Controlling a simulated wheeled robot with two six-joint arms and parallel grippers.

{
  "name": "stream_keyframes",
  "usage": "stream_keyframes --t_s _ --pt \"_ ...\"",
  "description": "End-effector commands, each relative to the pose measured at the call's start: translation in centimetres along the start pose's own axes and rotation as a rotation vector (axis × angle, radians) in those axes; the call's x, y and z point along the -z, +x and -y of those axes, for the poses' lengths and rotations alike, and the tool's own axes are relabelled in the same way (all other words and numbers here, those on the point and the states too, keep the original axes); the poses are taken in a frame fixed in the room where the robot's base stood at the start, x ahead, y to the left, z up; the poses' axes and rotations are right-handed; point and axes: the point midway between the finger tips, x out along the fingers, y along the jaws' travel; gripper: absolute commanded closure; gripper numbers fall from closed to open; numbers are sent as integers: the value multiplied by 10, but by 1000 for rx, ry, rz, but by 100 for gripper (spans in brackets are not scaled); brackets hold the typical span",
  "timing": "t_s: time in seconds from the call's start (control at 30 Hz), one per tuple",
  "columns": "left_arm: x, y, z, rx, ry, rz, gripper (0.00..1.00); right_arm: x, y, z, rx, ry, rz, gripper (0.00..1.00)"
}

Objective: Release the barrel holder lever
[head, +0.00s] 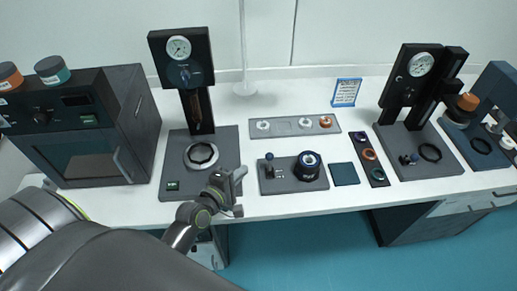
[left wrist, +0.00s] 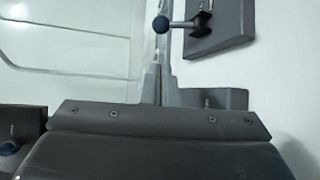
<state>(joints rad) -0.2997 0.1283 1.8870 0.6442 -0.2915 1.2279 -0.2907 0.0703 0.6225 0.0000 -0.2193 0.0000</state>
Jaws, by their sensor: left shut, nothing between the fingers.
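The barrel holder is a grey plate (head: 290,184) on the bench with a dark round barrel part (head: 308,165). Its lever (head: 269,160), a short post with a dark blue knob, stands at the plate's left end. My left gripper (head: 239,175) is shut and empty, just left of the holder and apart from the lever in the head view. Its fingers (left wrist: 160,72) show below the knob in the wrist view. My right gripper is not in view.
A gauge press (head: 183,60) stands behind my left gripper, with its base (head: 170,168) beside it. A dark oven box (head: 85,150) is at left. A strip with rings (head: 295,126) lies behind the holder; a blue-grey pad (head: 345,174) lies right. Another press (head: 415,90) stands farther right.

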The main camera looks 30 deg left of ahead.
Motion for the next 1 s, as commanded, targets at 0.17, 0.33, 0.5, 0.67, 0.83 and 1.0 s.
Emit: stream_keyframes --t_s 0.17,0.33,0.5,0.67,0.83,1.0 --pt "0 0 0 1 0 0 100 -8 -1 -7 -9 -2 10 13" --pt "0 1 0 0 0 0 100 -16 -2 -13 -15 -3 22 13" --pt "0 14 -1 -1 0 0 100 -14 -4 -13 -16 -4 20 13" --pt "0 40 -2 -1 -1 0 100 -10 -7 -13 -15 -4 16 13" --pt "0 69 -1 0 -1 0 100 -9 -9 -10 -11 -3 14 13" --pt "0 89 0 0 1 -1 100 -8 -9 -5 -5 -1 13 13"
